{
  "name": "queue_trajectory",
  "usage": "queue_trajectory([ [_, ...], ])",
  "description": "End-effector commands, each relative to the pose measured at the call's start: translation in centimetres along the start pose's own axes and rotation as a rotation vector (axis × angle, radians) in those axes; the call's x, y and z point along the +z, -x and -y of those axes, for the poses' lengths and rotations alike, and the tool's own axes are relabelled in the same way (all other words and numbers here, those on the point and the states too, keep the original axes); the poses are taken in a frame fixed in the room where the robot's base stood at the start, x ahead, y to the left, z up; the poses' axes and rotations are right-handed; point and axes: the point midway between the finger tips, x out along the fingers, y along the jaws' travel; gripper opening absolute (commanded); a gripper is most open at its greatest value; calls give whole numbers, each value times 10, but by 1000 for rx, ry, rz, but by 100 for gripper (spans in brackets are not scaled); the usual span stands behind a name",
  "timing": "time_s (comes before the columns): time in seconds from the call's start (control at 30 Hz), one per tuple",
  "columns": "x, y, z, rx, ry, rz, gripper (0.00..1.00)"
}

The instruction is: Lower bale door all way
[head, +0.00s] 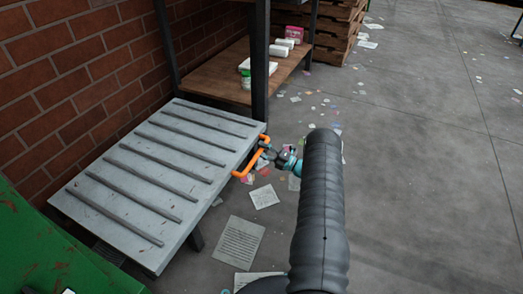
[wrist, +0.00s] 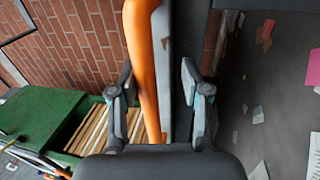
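The bale door is a grey ribbed panel (head: 150,170), gently tilted in the head view, its lower left end beside the green machine. An orange handle (head: 243,176) sticks out from its right edge. My gripper (head: 268,154) is at this handle, small and partly hidden by my arm. In the wrist view the orange handle (wrist: 147,70) runs between the two fingers of my gripper (wrist: 158,90). The fingers stand wide apart. The left finger is close to the handle and a clear gap shows on the right. Contact cannot be told.
A green machine (head: 40,250) is at lower left; its green body (wrist: 40,125) also shows in the wrist view. A shelf (head: 222,75) with small boxes stands behind the door, near wooden pallets (head: 335,30). Paper scraps litter the floor; the right side is open.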

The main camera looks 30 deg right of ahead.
Motion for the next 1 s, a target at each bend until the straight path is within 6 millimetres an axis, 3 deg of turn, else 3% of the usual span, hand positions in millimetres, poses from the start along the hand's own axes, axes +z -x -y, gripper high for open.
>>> queue_trajectory([
  [0.33, 0, -2, -2, 2, 2, -3, 46],
  [0.47, 0, 7, -2, 3, 2, -2, 46],
  [1.0, 1, 102, -1, 2, 1, 1, 46],
])
